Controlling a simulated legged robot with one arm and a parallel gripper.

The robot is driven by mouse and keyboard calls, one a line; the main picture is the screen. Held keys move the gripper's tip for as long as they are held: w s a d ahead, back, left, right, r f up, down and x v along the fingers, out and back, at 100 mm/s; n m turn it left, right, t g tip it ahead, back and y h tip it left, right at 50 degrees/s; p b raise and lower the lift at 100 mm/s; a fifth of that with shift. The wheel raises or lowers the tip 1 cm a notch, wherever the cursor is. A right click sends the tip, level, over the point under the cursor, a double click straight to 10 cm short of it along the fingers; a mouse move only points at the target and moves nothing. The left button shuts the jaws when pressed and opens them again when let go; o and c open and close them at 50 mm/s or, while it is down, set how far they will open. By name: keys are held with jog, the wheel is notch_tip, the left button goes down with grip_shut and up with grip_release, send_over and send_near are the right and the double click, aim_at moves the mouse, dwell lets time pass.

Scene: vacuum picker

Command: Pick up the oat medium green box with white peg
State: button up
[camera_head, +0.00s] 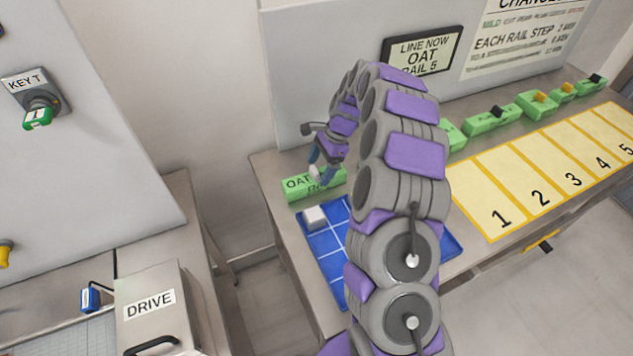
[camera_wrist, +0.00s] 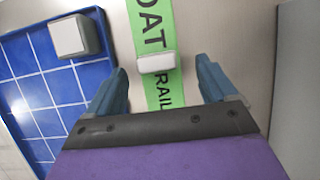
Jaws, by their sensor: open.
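The long green box (camera_head: 298,187) lettered "OAT" lies at the left end of the bench, behind the blue tray. In the wrist view the green box (camera_wrist: 152,14) runs up the picture, with a white peg (camera_wrist: 156,64) across its middle between the words "OAT" and "RAIL". My gripper (camera_head: 322,173) is at the box, and its fingers hide part of it. In the wrist view my gripper (camera_wrist: 160,84) is open, one finger on each side of the box, with visible gaps. The peg lies between and slightly ahead of the fingertips. I cannot tell the fingertips' exact height.
A blue gridded tray (camera_head: 330,263) holding a white block (camera_head: 315,217) stands close in front of the box. Several other green boxes (camera_head: 492,119) line the bench's back, behind numbered yellow panels (camera_head: 490,206). A sign (camera_head: 422,50) reads "LINE NOW OAT RAIL 5".

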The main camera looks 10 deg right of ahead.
aim_at(312, 177)
jog(key=b+x, duration=0.1)
jog(key=x, duration=0.1)
jog(key=a+x, duration=0.1)
jog(key=x, duration=0.2)
jog(key=shift+s+r+b, duration=0.1)
jog(key=shift+b, duration=0.25)
jog(key=shift+d, duration=0.4)
jog(key=c, duration=0.3)
jog(key=shift+a, duration=0.25)
jog(key=c, duration=0.8)
jog(key=shift+c, duration=0.2)
jog(key=shift+d+r, duration=0.1)
jog(key=shift+r, duration=0.05)
